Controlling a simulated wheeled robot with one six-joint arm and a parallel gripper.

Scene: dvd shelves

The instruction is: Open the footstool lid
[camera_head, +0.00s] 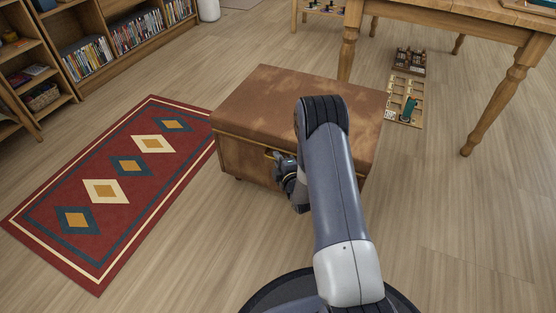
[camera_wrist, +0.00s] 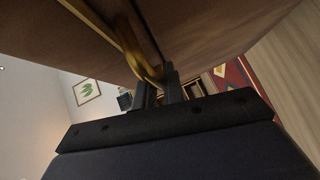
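The footstool (camera_head: 255,150) is a brown box with a worn leather lid (camera_head: 262,98). The lid looks shut, lying flat on the box. My gripper (camera_head: 277,160) is at the front side of the footstool, just below the lid's edge, partly hidden by my arm. In the wrist view, a curved brass handle (camera_wrist: 134,52) hangs from the footstool's front. The two fingers of my gripper (camera_wrist: 157,82) are at the handle's lower end, a narrow gap between them. I cannot tell whether they grip it.
A red patterned rug (camera_head: 130,165) lies left of the footstool. A wooden table (camera_head: 450,20) stands behind right, with small trays (camera_head: 404,100) on the floor near it. Bookshelves (camera_head: 85,58) line the upper left. Floor at the right is clear.

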